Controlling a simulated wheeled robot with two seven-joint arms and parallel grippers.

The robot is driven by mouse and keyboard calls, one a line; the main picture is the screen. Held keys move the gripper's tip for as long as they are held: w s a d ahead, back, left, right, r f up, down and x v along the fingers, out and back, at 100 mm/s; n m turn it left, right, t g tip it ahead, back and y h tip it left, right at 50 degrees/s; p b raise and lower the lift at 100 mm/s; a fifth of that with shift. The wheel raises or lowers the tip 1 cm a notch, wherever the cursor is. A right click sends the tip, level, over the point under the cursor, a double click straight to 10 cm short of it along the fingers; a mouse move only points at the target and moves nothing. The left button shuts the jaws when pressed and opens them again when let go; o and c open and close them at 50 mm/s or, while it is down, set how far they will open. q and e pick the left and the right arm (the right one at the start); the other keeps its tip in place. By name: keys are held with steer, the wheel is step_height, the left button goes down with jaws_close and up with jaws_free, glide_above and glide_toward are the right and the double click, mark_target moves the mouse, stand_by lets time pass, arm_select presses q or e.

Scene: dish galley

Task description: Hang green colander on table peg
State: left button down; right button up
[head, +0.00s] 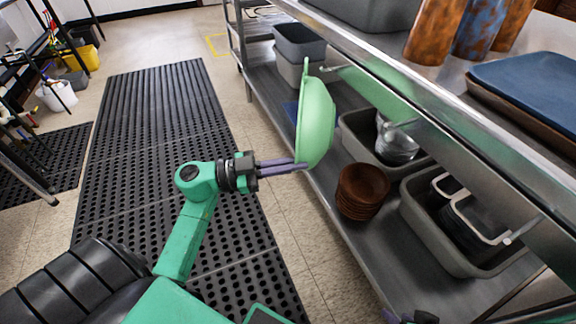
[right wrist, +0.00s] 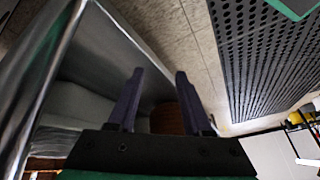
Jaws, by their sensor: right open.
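The green colander (head: 316,122) stands on edge in the air beside the table's front edge in the head view. My left gripper (head: 301,166) has its fingers close together at the colander's lower rim and appears shut on it. A small handle sticks up at the colander's top, close to the tip of a metal table peg (head: 338,68); I see no clear contact. A second peg (head: 522,231) juts from the table edge further right. My right gripper (right wrist: 158,73) is open and empty in the right wrist view; only a bit shows at the head view's bottom edge.
The steel table's (head: 440,98) lower shelf holds stacked brown bowls (head: 361,190), a grey tub with metal bowls (head: 358,130) and a tub with dark containers (head: 424,222). A blue tray (head: 530,85) lies on top. The black floor mat (head: 150,130) is clear.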

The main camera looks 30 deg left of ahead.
mark_target(318, 158)
arm_select(q)
steer(key=shift+w+d+f+b, duration=0.15)
steer(key=shift+w+d+b, duration=0.6)
steer(key=shift+w, duration=0.25)
steer(key=shift+w+d+f+b, duration=0.1)
steer(key=shift+w+d+b, duration=0.6)
steer(key=shift+w+d, duration=0.35)
steer(key=shift+w+d+p, duration=0.1)
steer(key=shift+w+p, duration=0.1)
steer(key=shift+p, duration=0.2)
steer(key=shift+w+d+f, duration=0.15)
steer(key=shift+w, duration=0.05)
steer(key=shift+f+p, duration=0.15)
steer(key=shift+p, duration=0.2)
steer(key=shift+w+d+f, duration=0.1)
arm_select(e)
steer(key=a, duration=0.1)
steer(key=w+a+f+t+y, duration=0.1)
steer(key=a+f+t, duration=0.1)
steer(key=shift+w+a, duration=0.25)
steer(key=shift+w, duration=0.1)
steer(key=shift+f+y, duration=0.1)
steer(key=shift+y, duration=0.2)
